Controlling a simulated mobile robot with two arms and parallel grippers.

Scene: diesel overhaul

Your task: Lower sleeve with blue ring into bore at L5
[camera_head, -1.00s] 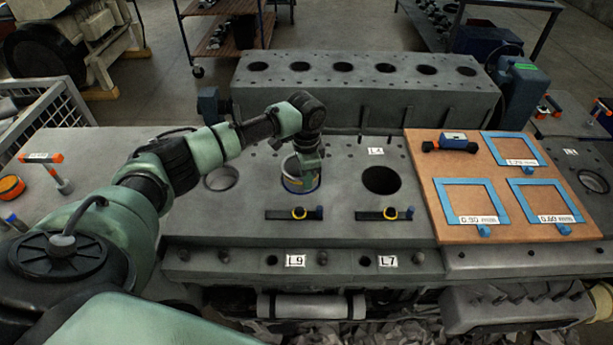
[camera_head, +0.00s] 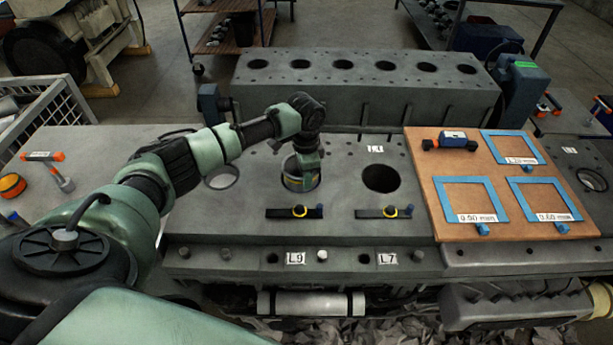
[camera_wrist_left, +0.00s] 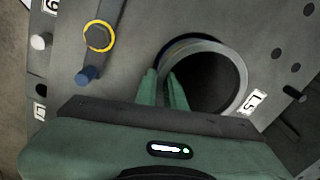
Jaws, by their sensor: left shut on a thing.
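The sleeve (camera_head: 291,180) is a short metal ring at a bore in the middle of the engine block's grey deck (camera_head: 340,215). In the left wrist view its pale rim (camera_wrist_left: 238,72) surrounds a dark opening, with a dark blue arc along the upper left. The L5 label (camera_wrist_left: 254,102) lies on the deck beside it. My left gripper (camera_head: 309,170) points down at the sleeve's near right wall; in the wrist view its green fingers (camera_wrist_left: 164,88) are shut on that wall. The sleeve looks mostly down in the bore; its lower part is hidden. My right gripper is not in view.
An open bore (camera_head: 381,179) lies right of the sleeve, another bore (camera_head: 221,177) left. Two dark bars with yellow rings, one here (camera_head: 294,212), lie in front. A brown board (camera_head: 455,190) with blue frames is at right. A second block (camera_head: 360,90) stands behind.

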